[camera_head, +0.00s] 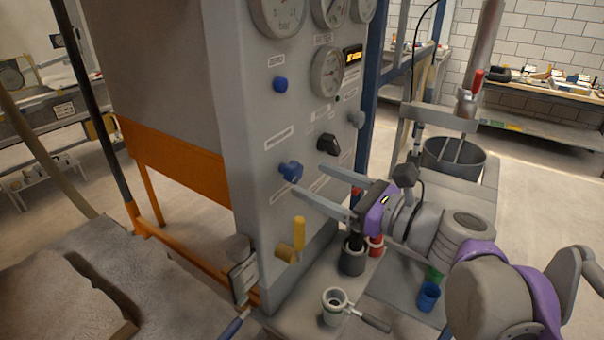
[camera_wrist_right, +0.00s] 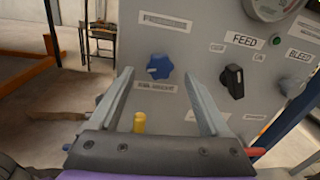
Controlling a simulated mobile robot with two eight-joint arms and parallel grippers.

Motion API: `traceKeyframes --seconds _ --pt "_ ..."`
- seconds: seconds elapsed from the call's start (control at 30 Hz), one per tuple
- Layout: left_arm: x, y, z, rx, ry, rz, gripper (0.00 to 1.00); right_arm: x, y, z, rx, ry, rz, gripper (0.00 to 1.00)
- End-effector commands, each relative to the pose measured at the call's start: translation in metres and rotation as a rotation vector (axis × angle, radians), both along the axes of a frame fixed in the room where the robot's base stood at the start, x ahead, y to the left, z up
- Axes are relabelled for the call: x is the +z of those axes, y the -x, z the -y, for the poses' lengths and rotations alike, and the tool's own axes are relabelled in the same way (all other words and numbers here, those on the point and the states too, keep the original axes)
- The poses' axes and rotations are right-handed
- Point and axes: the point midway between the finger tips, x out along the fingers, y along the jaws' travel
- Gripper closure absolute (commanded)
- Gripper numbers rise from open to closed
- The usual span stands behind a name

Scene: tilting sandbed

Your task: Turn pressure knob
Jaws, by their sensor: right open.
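A blue lobed knob (camera_head: 290,171) sits on the front of the grey control panel (camera_head: 262,200), with labels near it too blurred to read surely. In the right wrist view the blue knob (camera_wrist_right: 160,66) shows just beyond and between my fingertips. My right gripper (camera_head: 310,180) is open and empty, its two long grey fingers pointing at that knob, with a small gap apparent; I cannot tell whether they touch it. A black knob (camera_wrist_right: 232,81) beside the FEED label is to its right. My left gripper is not in view.
Round gauges (camera_head: 326,72) and a smaller blue knob (camera_head: 281,84) are higher on the panel. A yellow-handled valve (camera_head: 299,235) is below. A cup with a handle (camera_head: 335,306) and a blue cup (camera_head: 428,296) stand on the ledge. A sandbed (camera_head: 60,290) is at lower left.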

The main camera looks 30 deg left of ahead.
Motion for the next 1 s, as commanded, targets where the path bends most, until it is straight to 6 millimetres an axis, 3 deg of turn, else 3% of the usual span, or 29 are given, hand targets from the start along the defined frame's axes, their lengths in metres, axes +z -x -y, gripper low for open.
traceKeyframes --seconds 0.23,0.63,1.0 --pt "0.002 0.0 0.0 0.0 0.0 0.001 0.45 0.0 -0.005 -0.033 0.001 0.0 0.001 0.19" --pt "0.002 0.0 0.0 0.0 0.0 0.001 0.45 -0.001 -0.006 -0.039 -0.001 0.001 0.002 0.21" --pt "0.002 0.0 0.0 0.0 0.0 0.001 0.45 0.0 -0.006 -0.039 -0.001 0.001 0.002 0.88"
